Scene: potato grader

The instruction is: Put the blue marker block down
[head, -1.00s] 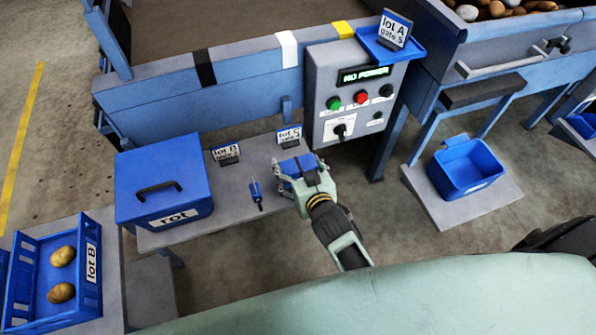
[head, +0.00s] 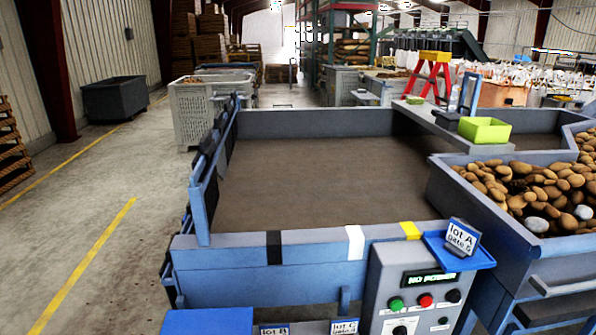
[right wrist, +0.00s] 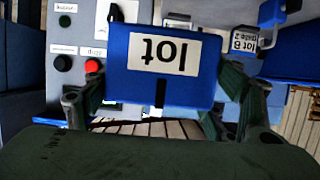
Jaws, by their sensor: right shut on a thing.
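The blue marker block (right wrist: 150,82) fills the middle of the right wrist view, with a white label reading "lot" upside down. My right gripper (right wrist: 163,96) is shut on it, one finger at each side. Whether the block touches a surface below is hidden. The head view shows neither gripper nor the block. At its bottom edge are the tops of the lot B sign (head: 274,330) and lot C sign (head: 344,327). The lot B sign also shows upside down in the right wrist view (right wrist: 243,40), right of the block.
The control panel (head: 385,295) reads NO POWER; a blue tray (head: 480,256) with the lot A sign (head: 462,236) sits on top. The blue rot box lid (head: 207,322) shows at the bottom. A potato-filled bin (head: 455,200) stands right. The grader's flat bed (head: 310,180) is empty.

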